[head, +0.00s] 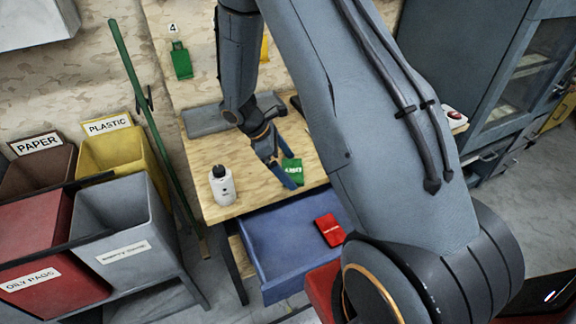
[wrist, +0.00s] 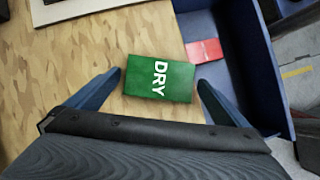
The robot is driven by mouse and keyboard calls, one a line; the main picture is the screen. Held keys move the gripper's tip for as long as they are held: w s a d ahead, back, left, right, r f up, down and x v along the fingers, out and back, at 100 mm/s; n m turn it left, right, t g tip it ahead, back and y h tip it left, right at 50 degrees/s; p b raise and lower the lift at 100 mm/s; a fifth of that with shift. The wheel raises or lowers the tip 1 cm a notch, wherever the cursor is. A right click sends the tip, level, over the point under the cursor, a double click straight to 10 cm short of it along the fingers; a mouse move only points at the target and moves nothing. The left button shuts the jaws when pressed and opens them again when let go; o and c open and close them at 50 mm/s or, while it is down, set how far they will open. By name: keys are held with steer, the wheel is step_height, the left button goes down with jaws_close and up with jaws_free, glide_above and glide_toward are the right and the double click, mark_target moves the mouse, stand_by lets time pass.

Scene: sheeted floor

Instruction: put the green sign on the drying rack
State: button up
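The green sign (wrist: 160,78), marked "DRY" in white, lies flat on the wooden workbench in the wrist view. In the head view the sign (head: 292,168) is partly hidden by my gripper. My gripper (head: 281,174) points down at the bench, its blue fingers apart. In the wrist view the fingers (wrist: 160,82) stand to the left and right of the sign, with gaps on both sides. I cannot make out a drying rack for certain in either view.
A white bottle (head: 222,186) stands on the bench (head: 245,203) left of my gripper. An open blue drawer (head: 280,235) holds a red card (head: 330,230). A green item (head: 181,62) hangs under label "4". Waste bins (head: 120,225) stand at left, a dark cabinet (head: 470,60) at right.

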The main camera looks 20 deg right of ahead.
steer(key=b+v, duration=0.1)
steer(key=v, duration=0.5)
steer(key=shift+r+b, duration=0.15)
steer(key=shift+b, duration=0.25)
steer(key=shift+v, duration=0.8)
